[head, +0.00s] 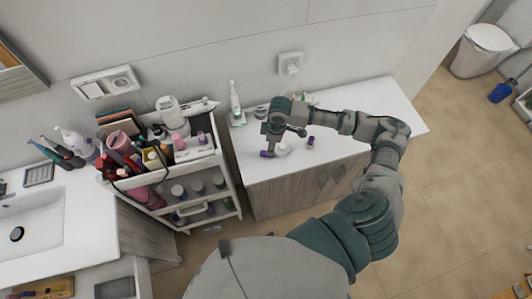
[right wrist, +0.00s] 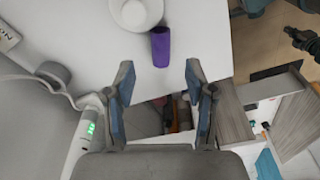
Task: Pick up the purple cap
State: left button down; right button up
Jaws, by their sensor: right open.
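A small purple cap (right wrist: 160,47) stands on the white countertop in the right wrist view. It lies just beyond the fingertips of my right gripper (right wrist: 160,76), roughly centred between them and not held. The gripper is open and empty. In the head view, my right gripper (head: 268,138) points down above the left part of the counter. My left gripper is not seen in the head view.
A white round item (right wrist: 137,12) stands beside the cap. The white counter (head: 385,98) has free room to the right. A white device with a green display (right wrist: 91,130) is close at the left. A crowded cosmetics cart (head: 222,172) stands left of the counter, near a sink (head: 40,225).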

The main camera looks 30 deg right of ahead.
jog(key=shift+f, duration=0.7)
jog(key=f, duration=0.3)
jog(key=a+f, duration=0.1)
jog(key=f, duration=0.1)
jog(key=shift+w+p, duration=0.35)
jog(key=shift+w, duration=0.05)
jog(key=c, duration=0.8)
